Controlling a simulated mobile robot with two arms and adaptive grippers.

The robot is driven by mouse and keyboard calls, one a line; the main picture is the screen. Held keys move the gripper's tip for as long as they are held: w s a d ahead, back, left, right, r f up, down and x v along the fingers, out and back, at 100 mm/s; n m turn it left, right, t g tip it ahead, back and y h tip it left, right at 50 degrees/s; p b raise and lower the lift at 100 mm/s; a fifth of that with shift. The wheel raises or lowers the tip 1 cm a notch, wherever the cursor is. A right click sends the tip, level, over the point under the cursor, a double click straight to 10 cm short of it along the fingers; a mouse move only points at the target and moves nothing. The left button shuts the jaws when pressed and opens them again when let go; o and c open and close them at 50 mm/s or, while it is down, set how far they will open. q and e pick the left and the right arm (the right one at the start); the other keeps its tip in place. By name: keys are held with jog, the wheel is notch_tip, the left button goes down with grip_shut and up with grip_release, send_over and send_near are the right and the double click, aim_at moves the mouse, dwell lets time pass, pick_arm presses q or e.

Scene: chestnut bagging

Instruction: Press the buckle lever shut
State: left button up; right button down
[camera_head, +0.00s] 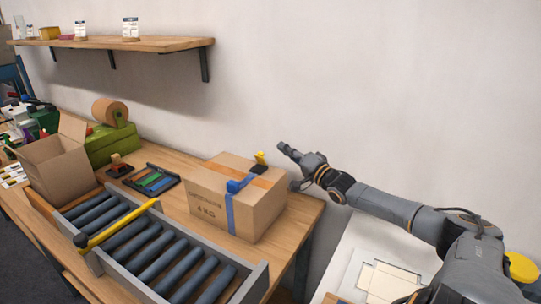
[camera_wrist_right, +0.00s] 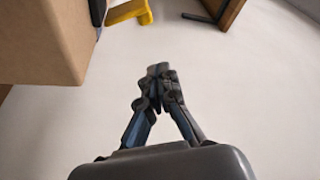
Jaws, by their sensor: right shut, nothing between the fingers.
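A closed cardboard box (camera_head: 205,195) marked 4 KG stands at the right end of the wooden table. My left gripper is out of view.
A yellow and black object (camera_head: 260,158) is at the box's back edge. A roller conveyor (camera_head: 262,270) with a yellow bar (camera_head: 120,223) lies in front. An open carton (camera_head: 55,165), a green tape dispenser (camera_head: 105,145) and a tray (camera_head: 152,180) stand left. A shelf (camera_head: 165,43) hangs above.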

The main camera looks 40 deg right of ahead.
aim_at(262, 158)
jog(key=w+a, duration=0.1)
jog(key=w+a+p, duration=0.1)
jog(key=w, duration=0.1)
jog(key=shift+w+a+f, duration=0.2)
jog(key=shift+w, duration=0.05)
jog(key=shift+s+a+f+p, duration=0.2)
jog(key=shift+a+f+p, duration=0.2)
jog(key=shift+a, duration=0.1)
